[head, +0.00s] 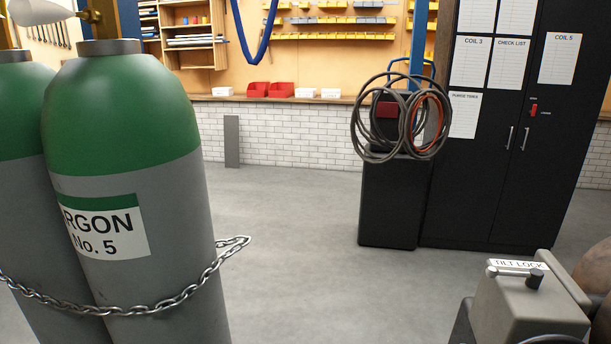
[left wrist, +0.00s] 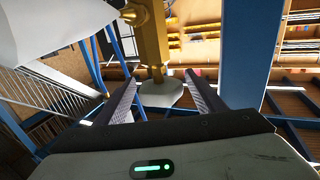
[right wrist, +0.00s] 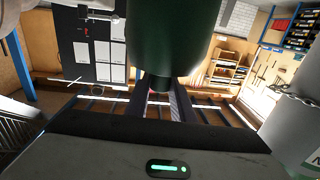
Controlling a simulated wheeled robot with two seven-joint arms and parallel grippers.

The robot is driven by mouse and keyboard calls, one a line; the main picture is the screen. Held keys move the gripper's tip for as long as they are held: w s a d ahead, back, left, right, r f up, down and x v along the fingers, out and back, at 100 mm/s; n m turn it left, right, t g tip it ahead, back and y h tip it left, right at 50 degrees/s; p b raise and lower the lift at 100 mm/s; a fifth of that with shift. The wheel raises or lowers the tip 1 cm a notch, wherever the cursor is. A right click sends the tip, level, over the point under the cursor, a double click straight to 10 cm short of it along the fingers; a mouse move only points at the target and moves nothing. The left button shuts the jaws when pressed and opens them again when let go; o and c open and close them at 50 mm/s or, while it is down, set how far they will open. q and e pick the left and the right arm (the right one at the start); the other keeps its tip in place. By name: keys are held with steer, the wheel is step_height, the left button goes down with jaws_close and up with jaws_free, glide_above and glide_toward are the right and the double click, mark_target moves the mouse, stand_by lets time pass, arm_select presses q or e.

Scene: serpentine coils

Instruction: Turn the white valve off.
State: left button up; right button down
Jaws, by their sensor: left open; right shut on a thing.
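A white tapered piece (head: 38,11) sits beside brass fittings (head: 92,14) above the green-topped argon cylinders (head: 125,120). I cannot tell for certain whether it is the white valve. In the left wrist view a large white piece (left wrist: 55,25) fills the upper left next to a brass fitting (left wrist: 150,40), with a pale many-sided piece (left wrist: 162,94) below the brass. My left gripper (left wrist: 148,92) is open, its fingers either side of the pale piece in the picture; contact is unclear. My right gripper (right wrist: 161,95) is shut on a dark neck (right wrist: 158,83) below a dark green body (right wrist: 172,35).
A chain (head: 160,303) crosses the cylinders. A black cabinet (head: 510,170) and a stand with coiled cables (head: 388,200) are at the back right. A grey box (head: 525,305) labelled TILT LOCK is at the lower right. The floor (head: 290,220) between is clear.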

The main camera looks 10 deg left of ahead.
arm_select(q)
steer(key=x, duration=0.3)
steer(key=shift+w, duration=0.2)
steer(key=c, duration=1.1)
steer(key=shift+o, duration=0.2)
steer(key=shift+d, duration=0.1)
steer(key=shift+h, duration=0.5)
steer(key=shift+s+d+m+g+h, duration=0.3)
steer(key=shift+m+g+h, duration=0.75)
steer(key=shift+g, duration=0.05)
steer(key=shift+s+d+m+g+h, duration=0.25)
steer(key=shift+m+g+h, duration=0.85)
steer(key=shift+s+d+m+g+h, duration=0.3)
steer(key=shift+m+g+h, duration=0.75)
steer(key=shift+g, duration=0.35)
